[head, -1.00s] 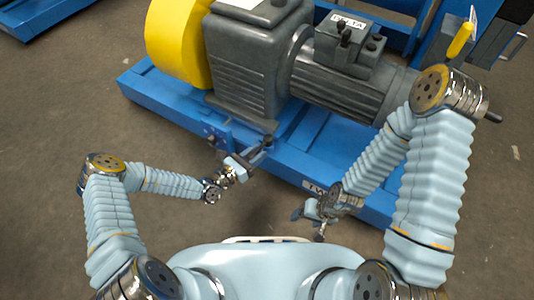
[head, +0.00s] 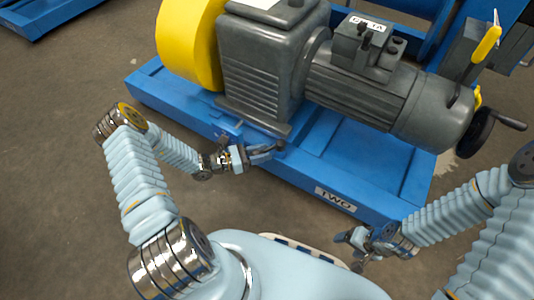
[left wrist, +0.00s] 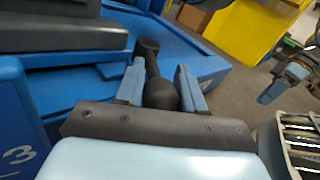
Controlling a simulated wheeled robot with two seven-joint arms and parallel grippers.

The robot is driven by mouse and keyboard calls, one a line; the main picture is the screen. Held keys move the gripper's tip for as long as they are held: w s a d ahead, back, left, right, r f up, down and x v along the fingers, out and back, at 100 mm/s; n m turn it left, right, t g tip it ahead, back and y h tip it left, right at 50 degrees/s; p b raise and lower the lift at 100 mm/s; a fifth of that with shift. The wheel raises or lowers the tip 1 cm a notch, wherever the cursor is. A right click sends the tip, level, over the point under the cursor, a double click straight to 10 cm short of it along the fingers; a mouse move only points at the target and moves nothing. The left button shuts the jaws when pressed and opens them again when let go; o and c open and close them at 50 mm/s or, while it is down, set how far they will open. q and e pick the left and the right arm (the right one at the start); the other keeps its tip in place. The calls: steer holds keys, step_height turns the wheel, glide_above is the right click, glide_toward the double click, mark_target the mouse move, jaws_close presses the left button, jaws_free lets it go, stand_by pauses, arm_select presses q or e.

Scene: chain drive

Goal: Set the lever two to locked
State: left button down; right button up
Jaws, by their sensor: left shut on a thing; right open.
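A dark lever with a rounded knob (left wrist: 159,92) stands between my left gripper's two blue fingers in the left wrist view. My left gripper (head: 268,152) is shut on this lever at the front edge of the blue base frame (head: 400,190). In the head view the gripper hides most of the lever. A plate marked "TWO" (head: 335,198) is on the base frame's front side, to the right of the gripper. I cannot read a locked mark. My right gripper (head: 350,243) is open and empty, in front of the base and apart from it.
A grey motor (head: 355,90) and gearbox (head: 258,70) with a yellow guard (head: 190,40) stand on the base. A black handwheel (head: 476,132) and a yellow handle (head: 486,45) are at the right.

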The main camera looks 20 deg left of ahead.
arm_select(q)
steer(key=c, duration=0.7)
jaws_free()
steer(key=v, duration=1.3)
steer(key=shift+s+a, duration=0.2)
steer(key=shift+a, duration=0.15)
steer(key=shift+c, duration=0.4)
